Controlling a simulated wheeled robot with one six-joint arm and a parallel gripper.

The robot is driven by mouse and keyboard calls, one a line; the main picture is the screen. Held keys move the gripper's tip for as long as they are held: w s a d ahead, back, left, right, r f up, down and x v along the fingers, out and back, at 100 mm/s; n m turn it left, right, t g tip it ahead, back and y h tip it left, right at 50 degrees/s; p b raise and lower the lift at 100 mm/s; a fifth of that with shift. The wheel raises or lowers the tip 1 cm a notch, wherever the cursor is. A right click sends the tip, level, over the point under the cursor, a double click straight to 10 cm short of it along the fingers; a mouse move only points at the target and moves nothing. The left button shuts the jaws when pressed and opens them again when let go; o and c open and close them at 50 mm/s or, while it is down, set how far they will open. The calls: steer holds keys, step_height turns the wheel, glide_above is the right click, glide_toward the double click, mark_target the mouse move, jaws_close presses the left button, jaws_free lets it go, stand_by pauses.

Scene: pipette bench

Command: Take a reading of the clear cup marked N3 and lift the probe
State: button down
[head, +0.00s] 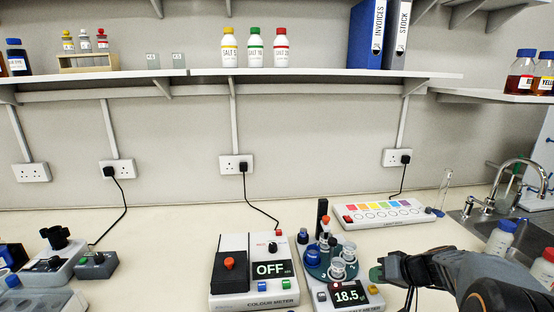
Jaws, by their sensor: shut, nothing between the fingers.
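A small meter (364,303) with a lit display reading 18.5 stands at the front, right of centre. On it is a dark green round carousel (320,271) with small cups. Two clear cups (338,268) (349,251) sit on its right side, and a blue piece (313,254) on its left. A mark like "3" shows on the carousel, but I cannot read N3. A black post (322,210) with an orange-red knob (325,220) rises behind; the probe's tip and depth are hidden. My gripper (378,273) is shut and empty, just right of the carousel, above the display's right side.
A colour meter (254,299) reading OFF stands left of the carousel. A white panel with coloured squares (383,213) lies behind. Grey devices (96,265) stand at far left; the bench between is clear.

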mark_target(380, 301)
step_height(380, 301, up, 6)
steer(key=p, duration=0.2)
stand_by(0.6)
stand_by(0.6)
steer(key=s+f+m+g+h, duration=0.1)
steer(key=s+f+m, duration=0.2)
steer(key=shift+s+d+f+g, duration=0.1)
steer(key=shift+d+g, duration=0.05)
steer(key=shift+g, duration=0.25)
steer(key=s+a+r+n+g+h, duration=0.1)
steer(key=s+a+n+h, duration=0.2)
steer(key=s+a, duration=0.7)
steer(key=s+h, duration=0.2)
steer(key=s, duration=0.1)
steer(key=shift+a+r+n, duration=0.25)
steer(key=shift+r+n, duration=0.05)
steer(key=shift+n, duration=0.1)
